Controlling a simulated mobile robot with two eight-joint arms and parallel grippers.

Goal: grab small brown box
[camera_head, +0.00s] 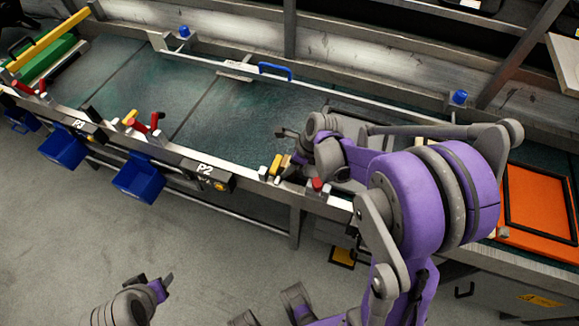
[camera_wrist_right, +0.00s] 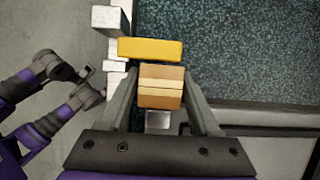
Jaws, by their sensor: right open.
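The small brown box (camera_wrist_right: 161,87), with a pale tape stripe across it, sits between the fingers of my right gripper (camera_wrist_right: 158,82) in the right wrist view. That gripper is open, with a finger on either side of the box; I cannot tell whether either finger touches it. In the head view the brown box (camera_head: 285,161) is partly hidden beside a yellow block, and my right gripper (camera_head: 291,147) is right above it at the conveyor's near edge. My left gripper (camera_head: 155,286) is low over the floor at lower left, away from the box; its finger opening is unclear.
The yellow block (camera_wrist_right: 150,49) lies just beyond the brown box. The green conveyor bed (camera_head: 235,110) stretches behind, with a metal rail (camera_head: 205,182) along its front. Blue bins (camera_head: 138,176) hang from the rail. An orange panel (camera_head: 537,208) is at right.

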